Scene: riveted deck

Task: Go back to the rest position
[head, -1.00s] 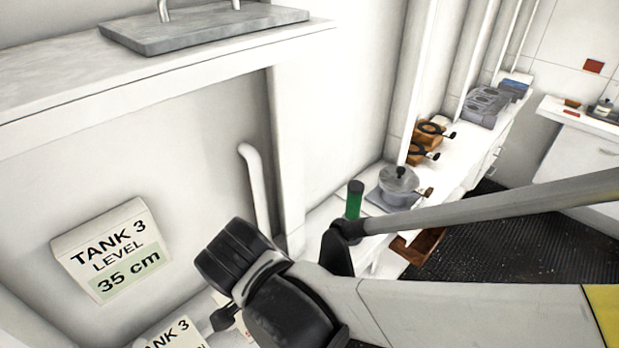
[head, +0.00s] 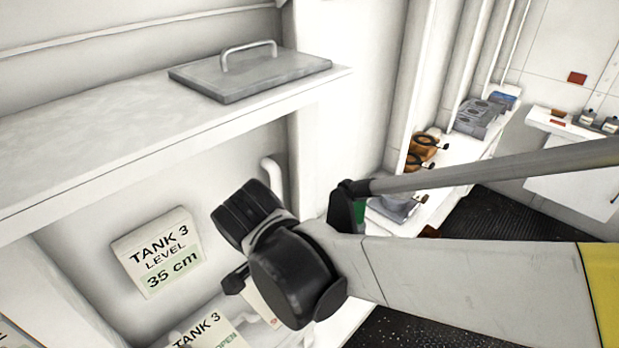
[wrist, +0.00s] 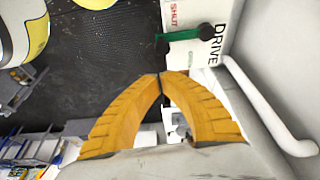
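My gripper (wrist: 162,76) shows in the wrist view with its two yellow-orange fingers curved inward and their tips meeting. I see nothing held between them. Below and beyond the tips is a white panel (wrist: 190,70) lettered DRIVE and SHUT, with a green bar (wrist: 190,35) and dark knobs across it. My gripper appears apart from the panel. In the head view my arm crosses the lower right, and its dark joints hide part of the wall and counter. I cannot make out the gripper fingers there.
A white shelf (head: 90,140) carries a grey plate with a handle (head: 250,75). Below it is a TANK 3 LEVEL 35 cm sign (head: 158,252). A white pipe (wrist: 265,105) runs beside the panel. A counter with brown valves (head: 422,150) stands behind my arm. Dark floor (head: 520,222) lies open at right.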

